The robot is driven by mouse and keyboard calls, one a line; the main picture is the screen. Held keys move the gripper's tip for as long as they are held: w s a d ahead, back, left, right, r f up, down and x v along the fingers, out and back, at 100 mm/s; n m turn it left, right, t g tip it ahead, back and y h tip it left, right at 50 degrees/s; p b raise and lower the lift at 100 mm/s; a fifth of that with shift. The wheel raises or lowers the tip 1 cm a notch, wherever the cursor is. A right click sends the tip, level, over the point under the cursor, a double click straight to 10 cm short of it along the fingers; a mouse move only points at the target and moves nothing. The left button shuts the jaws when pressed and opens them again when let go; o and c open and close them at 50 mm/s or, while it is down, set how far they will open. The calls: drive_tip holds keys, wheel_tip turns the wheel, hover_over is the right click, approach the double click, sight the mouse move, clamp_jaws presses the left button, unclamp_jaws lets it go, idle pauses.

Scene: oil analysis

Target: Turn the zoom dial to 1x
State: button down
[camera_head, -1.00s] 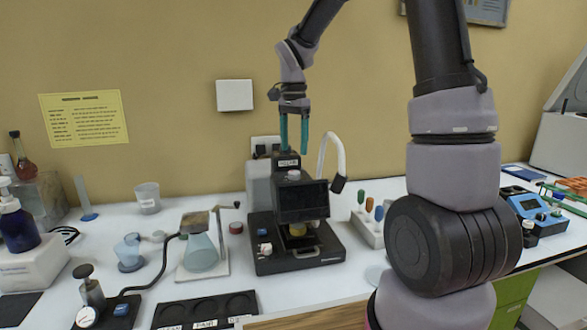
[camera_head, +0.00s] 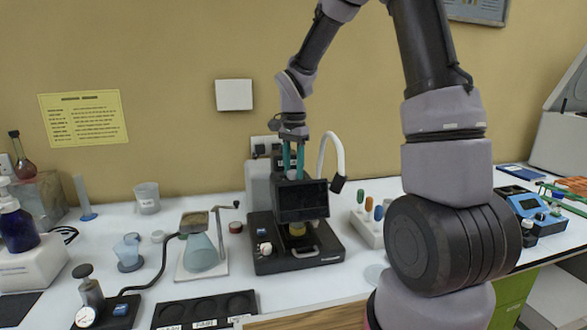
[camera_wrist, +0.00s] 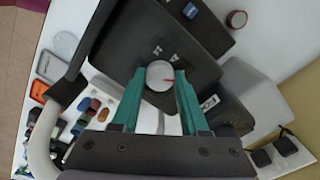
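The zoom dial (camera_wrist: 158,76) is a round white knob with a red mark, on top of the black microscope-like device (camera_head: 301,205). In the wrist view the red mark points right. Small white labels (camera_wrist: 166,53) sit just above the dial there; I cannot read them surely. My gripper (camera_wrist: 160,75) points down over the device, its two green fingertips on opposite sides of the dial. They look closed against it. In the head view my gripper (camera_head: 293,172) is at the device's top, and its fingers partly hide the dial.
A white curved tube (camera_head: 335,155) rises right of the device, near my gripper. A rack with coloured-handled tools (camera_head: 369,230) stands to its right. A black tray (camera_head: 205,311) lies in front.

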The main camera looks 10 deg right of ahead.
drive_tip(key=shift+n, duration=0.4)
drive_tip(key=n, duration=1.4)
drive_tip(key=shift+n, duration=0.4)
drive_tip(key=n, duration=0.4)
drive_tip(key=shift+n, duration=0.3)
drive_tip(key=shift+c, duration=2.1)
unclamp_jaws()
